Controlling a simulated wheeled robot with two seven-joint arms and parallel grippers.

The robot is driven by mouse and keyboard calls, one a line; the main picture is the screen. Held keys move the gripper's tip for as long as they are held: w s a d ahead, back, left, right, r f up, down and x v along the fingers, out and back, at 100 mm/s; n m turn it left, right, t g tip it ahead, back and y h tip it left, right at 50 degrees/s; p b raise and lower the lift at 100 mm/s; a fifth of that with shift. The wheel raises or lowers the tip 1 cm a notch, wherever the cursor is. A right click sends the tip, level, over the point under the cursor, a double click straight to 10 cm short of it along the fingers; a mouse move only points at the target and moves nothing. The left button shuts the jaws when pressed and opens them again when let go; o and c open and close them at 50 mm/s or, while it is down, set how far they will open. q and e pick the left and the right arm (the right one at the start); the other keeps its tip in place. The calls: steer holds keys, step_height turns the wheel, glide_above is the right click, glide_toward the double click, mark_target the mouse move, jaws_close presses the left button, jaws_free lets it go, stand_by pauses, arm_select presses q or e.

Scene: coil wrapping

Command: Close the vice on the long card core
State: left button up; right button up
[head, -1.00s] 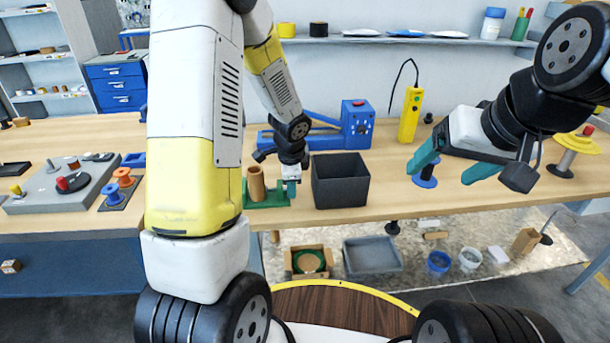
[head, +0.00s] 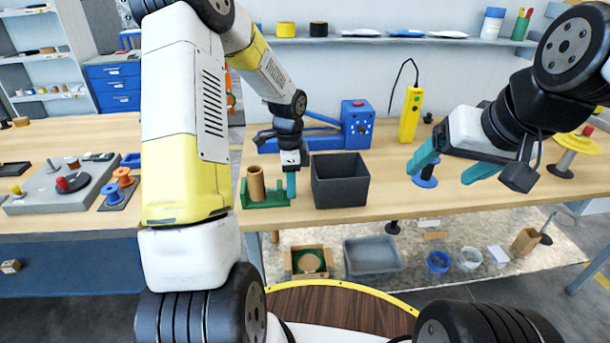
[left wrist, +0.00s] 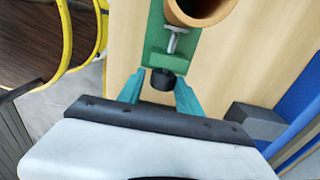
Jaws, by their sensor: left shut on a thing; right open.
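The long card core (head: 257,183), a brown tube, stands upright in the green vice (head: 268,203) at the front edge of the bench. In the left wrist view the core (left wrist: 196,10) shows its open end, with the vice's metal screw (left wrist: 174,40) beside it. My left gripper (head: 291,186) points down at the right end of the vice. In the left wrist view its teal fingers (left wrist: 160,92) are shut on the vice's black knob (left wrist: 162,79) at the screw's end. My right gripper (head: 452,168) is open and empty above the bench at the right.
A dark open bin (head: 340,190) stands just right of the vice. A blue machine (head: 357,125) and a yellow control box (head: 410,113) stand behind. A yellow-topped spool (head: 572,147) is at the far right. The left bench holds a grey board (head: 62,190).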

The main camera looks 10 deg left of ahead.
arm_select(q)
steer(key=shift+s+d+f, duration=0.15)
steer(key=shift+s, duration=0.2)
steer(key=shift+w+g+h, duration=0.35)
steer(key=shift+g+h, duration=0.05)
steer(key=shift+g, duration=0.8)
steer(key=shift+c, duration=0.3)
steer(key=shift+w+g, duration=0.1)
steer(key=shift+g, duration=0.5)
steer(key=shift+o, duration=0.4)
